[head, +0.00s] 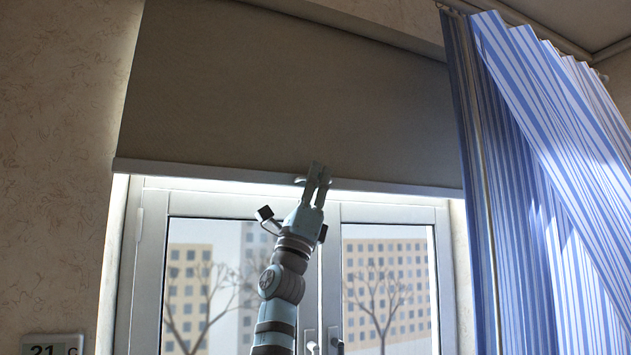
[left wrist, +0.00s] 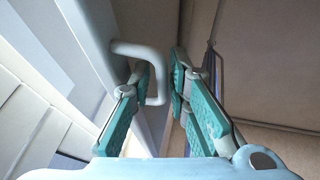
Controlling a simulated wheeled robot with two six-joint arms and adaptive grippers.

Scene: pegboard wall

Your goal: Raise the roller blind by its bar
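The roller blind (head: 290,90) hangs as a dark grey-brown sheet over the upper part of the window. Its pale bar (head: 220,174) runs along the lower edge, with a small light handle (head: 300,181) near the middle. My left gripper (head: 319,168) reaches up from below to the bar at this handle. In the left wrist view the handle (left wrist: 158,85) is a white loop, with one finger inside it and the other just outside. The fingers (left wrist: 163,80) are close together with the loop's outer leg between them. My right gripper is not in view.
The white window frame (head: 333,265) and its handles (head: 334,340) are below the bar. A blue-and-white striped curtain (head: 545,180) hangs at the right. A wall display (head: 52,345) is at the lower left.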

